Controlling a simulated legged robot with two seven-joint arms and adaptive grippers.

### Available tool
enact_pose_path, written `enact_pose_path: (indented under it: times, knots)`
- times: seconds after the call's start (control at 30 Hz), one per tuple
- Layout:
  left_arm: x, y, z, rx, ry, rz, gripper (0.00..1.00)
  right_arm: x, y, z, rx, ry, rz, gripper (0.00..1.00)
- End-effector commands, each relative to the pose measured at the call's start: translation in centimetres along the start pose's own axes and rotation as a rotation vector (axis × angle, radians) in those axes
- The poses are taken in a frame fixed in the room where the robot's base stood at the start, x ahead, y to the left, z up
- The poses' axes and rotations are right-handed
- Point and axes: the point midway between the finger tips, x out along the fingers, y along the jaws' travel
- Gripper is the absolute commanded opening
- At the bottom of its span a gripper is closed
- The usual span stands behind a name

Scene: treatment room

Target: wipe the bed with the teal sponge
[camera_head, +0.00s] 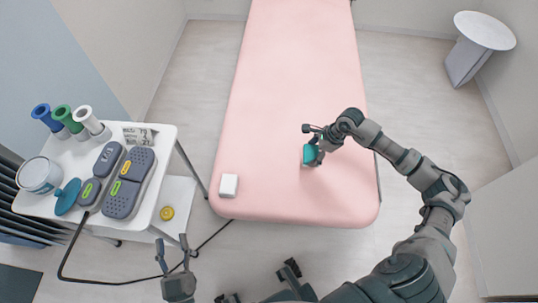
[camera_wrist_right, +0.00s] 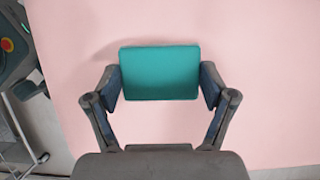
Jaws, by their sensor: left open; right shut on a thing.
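The pink bed (camera_head: 290,75) runs away from me through the middle of the head view. My right gripper (camera_head: 312,148) is over the near part of the bed, shut on the teal sponge (camera_head: 309,154). In the right wrist view the sponge (camera_wrist_right: 160,73) sits between the two fingers, with the pink surface behind it. I cannot tell for certain whether the sponge touches the bed. My left gripper (camera_head: 174,254) is open and empty, low in the head view, in front of the bed's near edge and apart from it.
A white block (camera_head: 228,186) lies on the bed's near left corner. A black cable (camera_head: 130,281) crosses the floor. A round white table (camera_head: 484,30) stands far right.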

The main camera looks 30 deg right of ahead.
Motion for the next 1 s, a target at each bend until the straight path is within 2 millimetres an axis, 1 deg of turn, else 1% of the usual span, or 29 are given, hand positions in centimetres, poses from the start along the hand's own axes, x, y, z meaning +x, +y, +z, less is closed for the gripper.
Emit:
enact_pose_path:
  times: [0.03, 0.1, 0.33, 0.5, 1.0]
  knots:
    - [0.0, 0.0, 0.1, 0.002, -0.028, -0.001, 0.52, -0.7, -0.1, 0.1, 0.001, -0.001, -0.003, 0.5]
    - [0.0, -0.1, 0.7, 0.005, -0.072, -0.003, 0.52, -1.2, -0.1, 0.2, 0.002, -0.001, -0.003, 0.5]
    - [-0.4, -0.5, 2.3, 0.01, -0.187, -0.009, 0.52, -2.4, -0.2, 0.4, 0.005, 0.001, -0.004, 0.5]
    - [-0.6, -0.7, 2.8, 0.008, -0.216, -0.011, 0.52, -2.6, -0.1, 0.6, 0.006, 0.003, -0.004, 0.5]
    - [-0.5, -0.5, 3.0, 0.012, -0.221, -0.012, 0.52, -2.5, -0.2, 0.4, 0.004, 0.0, -0.001, 0.5]
